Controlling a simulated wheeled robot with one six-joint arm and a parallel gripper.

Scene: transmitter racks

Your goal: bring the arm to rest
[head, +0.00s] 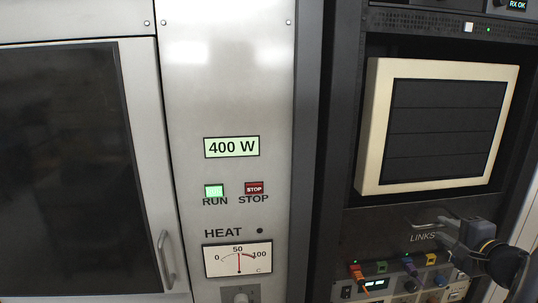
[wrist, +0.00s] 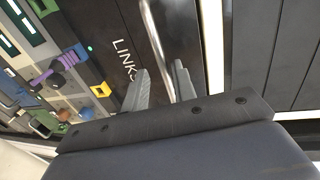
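My gripper (head: 447,228) is at the lower right in the head view, in front of the panel marked LINKS. In the wrist view my gripper's two grey fingers (wrist: 160,75) stand apart with a gap between them. A metal bar handle (wrist: 152,30) on the LINKS panel runs down toward that gap; I cannot tell whether the fingers touch it. Nothing is clearly clamped. Part of the handle is hidden behind my gripper.
A patch panel (head: 400,284) with coloured plugs lies just below my gripper. A cream-framed louvred panel (head: 372,130) is above it. To the left, a steel cabinet shows a 400 W display (head: 231,147), a lit green RUN button (head: 214,190) and a HEAT gauge (head: 238,261).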

